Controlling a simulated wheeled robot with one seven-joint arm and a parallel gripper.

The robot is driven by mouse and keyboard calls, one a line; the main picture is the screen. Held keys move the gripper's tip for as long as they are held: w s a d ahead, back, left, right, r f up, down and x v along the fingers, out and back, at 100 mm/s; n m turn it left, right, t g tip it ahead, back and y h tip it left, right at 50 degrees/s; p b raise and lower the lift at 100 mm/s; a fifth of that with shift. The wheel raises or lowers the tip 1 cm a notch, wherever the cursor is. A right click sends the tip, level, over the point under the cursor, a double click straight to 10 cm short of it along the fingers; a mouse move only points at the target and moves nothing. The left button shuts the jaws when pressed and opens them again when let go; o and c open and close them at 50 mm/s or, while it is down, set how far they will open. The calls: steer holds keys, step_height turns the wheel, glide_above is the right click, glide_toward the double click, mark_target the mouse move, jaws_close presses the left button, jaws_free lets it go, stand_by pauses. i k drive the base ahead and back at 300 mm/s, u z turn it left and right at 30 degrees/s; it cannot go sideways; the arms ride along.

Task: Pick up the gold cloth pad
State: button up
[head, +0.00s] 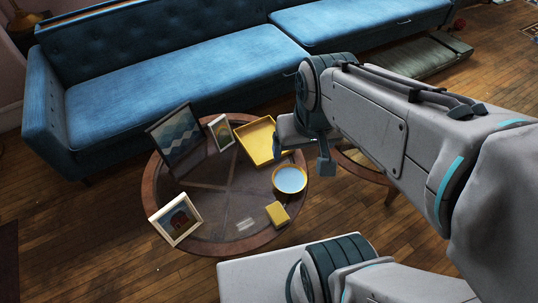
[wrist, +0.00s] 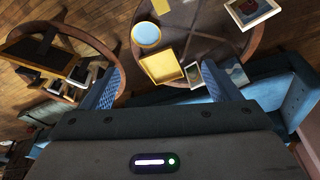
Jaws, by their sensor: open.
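The gold cloth pad (head: 277,214) is a small flat yellow rectangle. It lies on the round wood-rimmed glass table (head: 217,248), near its front right edge and below the round bowl. In the wrist view the pad (wrist: 161,6) is partly cut off by the top edge. My gripper (head: 303,160) is above the right side of the table, behind and apart from the pad. In the wrist view my gripper (wrist: 162,70) has its two fingers spread wide, with nothing held between them.
A yellow tray (head: 257,141) and a gold-rimmed bowl with a pale blue inside (head: 289,179) share the table. Several picture frames stand there, one (head: 176,220) at front left. A blue sofa (head: 180,80) is behind. A second round table (wrist: 72,32) stands beside.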

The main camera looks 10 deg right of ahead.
mark_target(276, 212)
steer(key=z, duration=2.2)
steer(key=k, duration=0.8)
steer(key=u, duration=1.05)
steer(key=i, duration=0.5)
